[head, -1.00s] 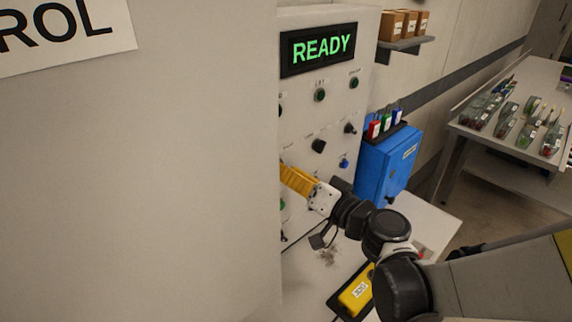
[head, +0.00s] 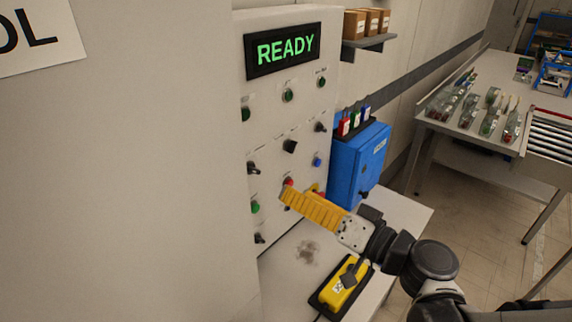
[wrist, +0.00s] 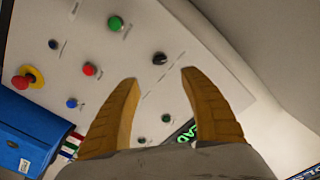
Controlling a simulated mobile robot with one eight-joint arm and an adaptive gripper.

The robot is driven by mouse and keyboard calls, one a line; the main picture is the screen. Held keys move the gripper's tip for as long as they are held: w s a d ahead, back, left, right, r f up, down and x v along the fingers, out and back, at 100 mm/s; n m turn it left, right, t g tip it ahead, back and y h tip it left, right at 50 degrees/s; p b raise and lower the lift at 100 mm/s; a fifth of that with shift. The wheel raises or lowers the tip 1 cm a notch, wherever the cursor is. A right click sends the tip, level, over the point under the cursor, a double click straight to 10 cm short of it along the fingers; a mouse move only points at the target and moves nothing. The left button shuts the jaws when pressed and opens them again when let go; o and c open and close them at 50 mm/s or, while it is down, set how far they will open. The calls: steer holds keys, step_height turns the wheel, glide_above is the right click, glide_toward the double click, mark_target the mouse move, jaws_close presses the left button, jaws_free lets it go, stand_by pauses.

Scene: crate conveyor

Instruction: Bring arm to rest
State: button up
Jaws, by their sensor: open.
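My gripper (head: 300,200) has yellow fingers and is in front of the lower part of a pale control panel (head: 262,140). In the wrist view my gripper (wrist: 160,85) has its two fingers spread apart with nothing between them. The panel carries several buttons and knobs, with a green button (head: 255,207) at its lower left and a red button (wrist: 89,69) showing in the wrist view. A black display (head: 282,50) on the panel reads READY in green. Whether a finger touches the panel, I cannot tell.
A blue box (head: 358,160) with coloured tags stands right of the panel. A yellow control box (head: 338,290) lies on the white table (head: 405,215) below my arm. A large grey wall (head: 130,190) fills the left. A table with several bottles (head: 490,100) stands at the right.

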steer(key=shift+f, duration=0.1)
stand_by(0.3)
steer(key=s+d+f+g+h, duration=0.5)
steer(key=s+d+f+h, duration=0.2)
steer(key=f+h, duration=0.2)
steer(key=s+d+r+m+h, duration=0.1)
steer(key=s+d+h, duration=0.1)
steer(key=d, duration=0.4)
steer(key=shift+s+d+r+g+h, duration=0.25)
steer(key=shift+s+d+g+h, duration=0.05)
steer(key=shift+h, duration=0.6)
stand_by(0.4)
